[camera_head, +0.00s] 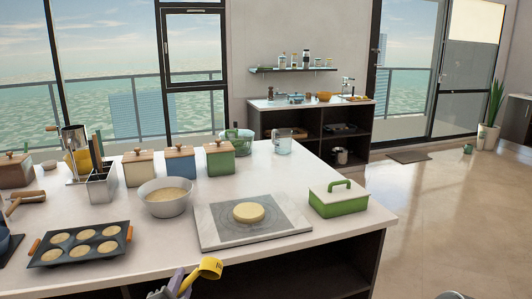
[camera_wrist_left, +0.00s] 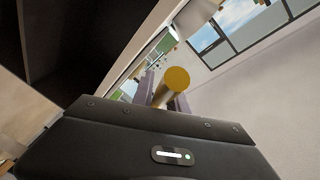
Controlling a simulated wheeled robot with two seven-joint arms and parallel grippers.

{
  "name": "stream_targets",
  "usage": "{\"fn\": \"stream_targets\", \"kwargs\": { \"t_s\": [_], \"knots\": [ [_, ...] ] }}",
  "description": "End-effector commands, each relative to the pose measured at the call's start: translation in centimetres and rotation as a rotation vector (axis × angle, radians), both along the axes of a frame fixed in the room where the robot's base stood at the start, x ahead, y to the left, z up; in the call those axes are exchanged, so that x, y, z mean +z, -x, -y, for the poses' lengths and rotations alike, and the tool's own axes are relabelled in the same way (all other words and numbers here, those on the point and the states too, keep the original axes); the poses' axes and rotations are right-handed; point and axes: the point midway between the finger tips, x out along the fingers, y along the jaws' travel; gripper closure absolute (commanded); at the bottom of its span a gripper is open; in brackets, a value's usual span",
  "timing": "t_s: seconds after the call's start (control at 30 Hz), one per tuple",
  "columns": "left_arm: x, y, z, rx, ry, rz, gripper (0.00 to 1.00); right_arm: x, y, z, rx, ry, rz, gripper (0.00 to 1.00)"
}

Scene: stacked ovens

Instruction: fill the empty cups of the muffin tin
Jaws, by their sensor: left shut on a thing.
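The dark muffin tin (camera_head: 72,263) with orange handles lies on the left of the white counter. Its cups show pale, batter-coloured tops; I see no clearly empty cup from here. A light grey bowl (camera_head: 166,208) of pale batter stands behind and to the right of the tin. My left gripper (camera_head: 180,282) is at the bottom of the head view, in front of the counter's near edge. It is shut on a yellow scoop (camera_head: 210,268), whose round yellow end also shows in the left wrist view (camera_wrist_left: 178,78). The inside of the scoop is not clear. My right gripper's fingers do not show.
A board (camera_head: 210,236) with a round of dough (camera_head: 249,212) lies mid-counter. A green lidded box (camera_head: 338,204) stands near the right end. Canisters (camera_head: 180,166) and a utensil holder (camera_head: 102,186) line the back. Bare counter lies between tin and board.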

Motion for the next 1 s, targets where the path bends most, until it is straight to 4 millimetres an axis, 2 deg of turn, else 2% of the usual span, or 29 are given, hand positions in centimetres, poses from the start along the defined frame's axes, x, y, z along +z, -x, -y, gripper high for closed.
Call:
{"fn": "stream_targets", "kwargs": {
  "t_s": [0.43,0.57,0.7,0.8,1.0],
  "knots": [
    [-0.1,-0.1,0.0,0.004,-0.001,-0.001,1.0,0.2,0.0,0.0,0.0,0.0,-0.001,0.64],
    [-2.0,-0.9,-0.1,0.006,-0.003,-0.006,1.0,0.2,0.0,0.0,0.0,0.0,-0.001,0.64],
    [-5.0,-1.9,0.0,0.005,-0.002,-0.007,1.0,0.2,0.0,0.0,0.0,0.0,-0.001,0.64],
    [-6.5,-2.4,0.0,0.004,-0.002,-0.003,1.0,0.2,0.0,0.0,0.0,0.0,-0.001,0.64],
    [-7.0,-2.5,0.0,0.003,-0.001,0.002,1.0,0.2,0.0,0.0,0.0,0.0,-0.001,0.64]
  ]
}}
